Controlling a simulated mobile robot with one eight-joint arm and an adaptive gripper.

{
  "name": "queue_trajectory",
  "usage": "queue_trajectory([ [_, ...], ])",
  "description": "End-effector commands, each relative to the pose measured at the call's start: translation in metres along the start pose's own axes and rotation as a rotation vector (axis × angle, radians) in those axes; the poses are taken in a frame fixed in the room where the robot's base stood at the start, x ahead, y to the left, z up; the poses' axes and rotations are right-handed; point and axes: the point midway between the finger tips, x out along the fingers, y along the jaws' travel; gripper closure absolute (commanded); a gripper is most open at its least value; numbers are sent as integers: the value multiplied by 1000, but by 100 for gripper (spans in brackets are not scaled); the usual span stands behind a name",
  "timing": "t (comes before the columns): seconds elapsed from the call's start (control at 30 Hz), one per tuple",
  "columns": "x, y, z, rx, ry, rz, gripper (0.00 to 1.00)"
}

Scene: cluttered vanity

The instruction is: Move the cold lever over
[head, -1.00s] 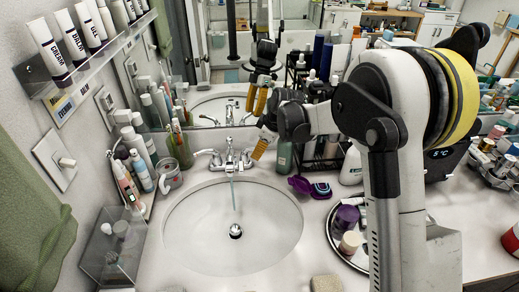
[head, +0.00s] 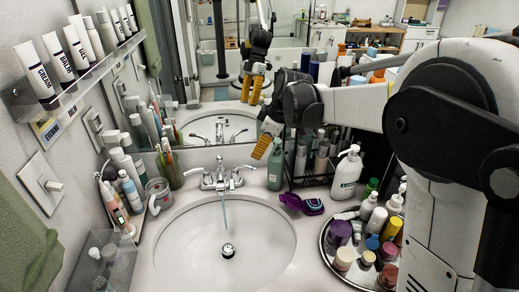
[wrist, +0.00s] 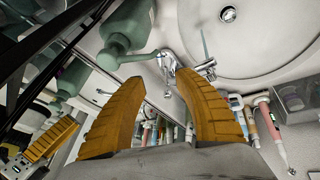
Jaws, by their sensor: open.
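The chrome faucet (head: 220,180) stands behind the sink, with a lever on each side and a thin stream of water running from its spout. The right lever (head: 238,171) points out to the right; the left lever (head: 194,171) points left. I cannot read any hot or cold mark. My gripper (head: 261,148) has yellow fingers and is above and to the right of the right lever, apart from it. In the wrist view my gripper (wrist: 150,88) has its fingers spread and empty, with the right lever (wrist: 167,62) beyond the gap. The right finger partly hides the faucet.
A green pump bottle (head: 276,168) stands close beside my gripper, in front of a black rack (head: 310,180). A purple item (head: 291,201) lies right of the sink (head: 170,265). A cup (head: 159,190) stands at left. The mirror is close behind.

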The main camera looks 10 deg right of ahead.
Motion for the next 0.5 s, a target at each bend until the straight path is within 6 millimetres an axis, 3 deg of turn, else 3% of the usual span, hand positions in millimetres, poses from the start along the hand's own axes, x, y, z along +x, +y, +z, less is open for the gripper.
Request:
queue_trajectory([
  [0.03,0,0,0,0,0,0,66],
  [0.13,0,-2,-1,20,-7,-1,96],
  [0.17,0,-3,-2,40,-12,-2,100],
  [0.27,1,-10,-8,159,-46,-3,100],
  [0.5,5,-40,-27,699,-183,74,100],
])
